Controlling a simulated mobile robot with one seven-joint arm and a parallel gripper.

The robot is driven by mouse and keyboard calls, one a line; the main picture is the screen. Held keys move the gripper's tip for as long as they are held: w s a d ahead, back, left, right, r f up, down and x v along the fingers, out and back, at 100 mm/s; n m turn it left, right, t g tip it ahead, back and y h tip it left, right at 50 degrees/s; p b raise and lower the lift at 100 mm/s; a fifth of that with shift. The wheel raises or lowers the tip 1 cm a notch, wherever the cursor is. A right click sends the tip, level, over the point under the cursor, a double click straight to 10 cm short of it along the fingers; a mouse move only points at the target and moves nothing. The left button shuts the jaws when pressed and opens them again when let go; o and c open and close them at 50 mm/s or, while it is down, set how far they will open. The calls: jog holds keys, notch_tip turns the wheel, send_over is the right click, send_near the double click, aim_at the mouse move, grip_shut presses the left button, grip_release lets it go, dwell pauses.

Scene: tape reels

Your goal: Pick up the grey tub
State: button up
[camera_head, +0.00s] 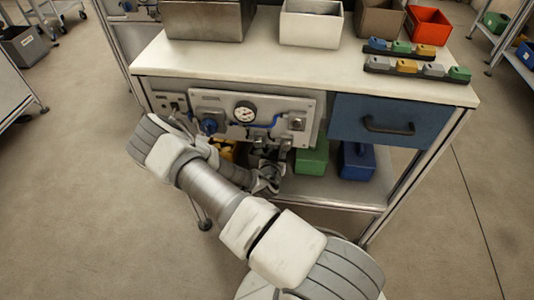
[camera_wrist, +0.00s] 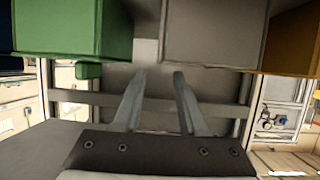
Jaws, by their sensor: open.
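The grey tub (camera_wrist: 212,35) shows at the top middle of the wrist view, between a green tub (camera_wrist: 72,28) and an orange-yellow tub (camera_wrist: 292,42). The wrist view looks upside down, so the tubs seem to hang from its top edge. My gripper (camera_wrist: 159,74) is open, its two fingers apart with nothing between them. The fingertips point toward the grey tub's lower left part in that view; I cannot tell the gap. In the head view my gripper (camera_head: 268,178) is at the lower shelf, and the grey tub is mostly hidden there.
On the lower shelf (camera_head: 325,190) a green tub (camera_head: 312,157) and a blue tub (camera_head: 357,161) stand to the right; a yellow one (camera_head: 226,151) is on the left. The gauge panel (camera_head: 255,112) and blue drawer (camera_head: 378,121) hang above. The bench top (camera_head: 260,62) holds several bins.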

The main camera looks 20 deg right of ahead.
jog(key=b+x, duration=0.2)
jog(key=x, duration=0.4)
jog(key=shift+w+d+f, duration=0.1)
jog(key=shift+d+f, duration=0.1)
jog(key=shift+f, duration=0.1)
grip_shut()
jog(key=shift+r, duration=0.1)
dwell(1.1)
